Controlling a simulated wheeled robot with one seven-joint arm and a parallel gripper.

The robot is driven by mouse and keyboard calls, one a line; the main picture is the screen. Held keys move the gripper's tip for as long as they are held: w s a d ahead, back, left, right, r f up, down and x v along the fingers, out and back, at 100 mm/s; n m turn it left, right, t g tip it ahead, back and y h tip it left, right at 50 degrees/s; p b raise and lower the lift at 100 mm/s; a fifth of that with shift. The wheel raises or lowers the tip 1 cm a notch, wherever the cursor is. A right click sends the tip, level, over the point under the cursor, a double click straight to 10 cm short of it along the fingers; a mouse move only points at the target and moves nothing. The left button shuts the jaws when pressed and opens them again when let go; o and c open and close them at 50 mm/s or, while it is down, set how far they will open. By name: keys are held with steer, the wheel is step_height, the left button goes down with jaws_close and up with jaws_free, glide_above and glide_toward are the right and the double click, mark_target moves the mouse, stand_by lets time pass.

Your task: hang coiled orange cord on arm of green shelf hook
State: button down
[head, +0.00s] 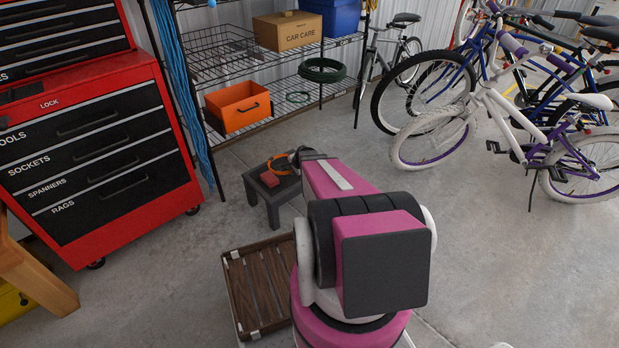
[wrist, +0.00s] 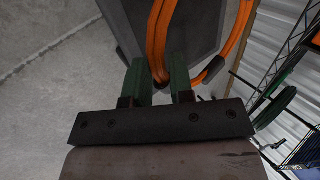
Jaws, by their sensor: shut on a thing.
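The coiled orange cord (head: 283,161) shows as a loop above the small grey stool in the head view. In the wrist view its orange strands (wrist: 159,30) pass between the two green fingers of my gripper (wrist: 157,80), which is shut on them. Another part of the loop (wrist: 240,38) runs to the right, with a dark band on it. In the head view my arm largely hides the gripper (head: 300,155). I cannot make out the green shelf hook or its arm in either view.
The grey stool (head: 262,192) holds a small red item (head: 284,167). Behind it, a wire shelf (head: 205,82) carries an orange bin (head: 238,107), a box and green coils (head: 322,69). A red tool chest (head: 178,150) stands left, bicycles right. A brown slatted crate (head: 232,290) is nearby.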

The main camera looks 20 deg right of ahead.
steer(key=w+d+f, duration=0.3)
steer(key=d+f, duration=0.7)
steer(key=d, duration=0.1)
steer(key=shift+w+f, duration=0.2)
steer(key=shift+f, duration=0.1)
steer(key=c, duration=1)
jaws_free()
